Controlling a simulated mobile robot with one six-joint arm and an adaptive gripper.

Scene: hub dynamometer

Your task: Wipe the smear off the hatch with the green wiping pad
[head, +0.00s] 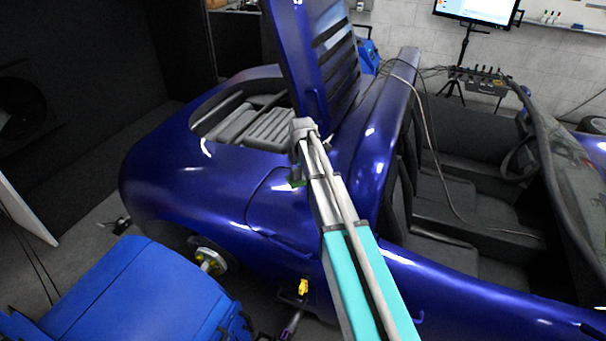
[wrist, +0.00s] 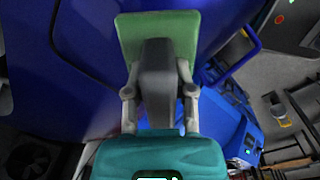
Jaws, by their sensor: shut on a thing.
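The green wiping pad (wrist: 188,28) is at the top centre of the wrist view. My gripper (wrist: 158,65) is shut on a grey block at the back of the pad. Beyond the pad is the glossy blue car body (wrist: 85,70); I cannot tell whether they touch. In the head view, a small green bit of the pad (head: 298,182) shows beside my arm, over the car's side, and my arm hides most of the gripper. A raised blue lid with slats (head: 290,60) stands open behind it. I cannot tell for sure which panel is the hatch. No smear is discernible.
A blue machine (head: 140,295) stands at the lower left, near an exposed wheel hub (head: 208,262). The open engine bay (head: 265,128) lies left of my arm. The seats and cockpit (head: 450,195) are at right, with a cable draped across. A monitor (head: 478,10) stands behind.

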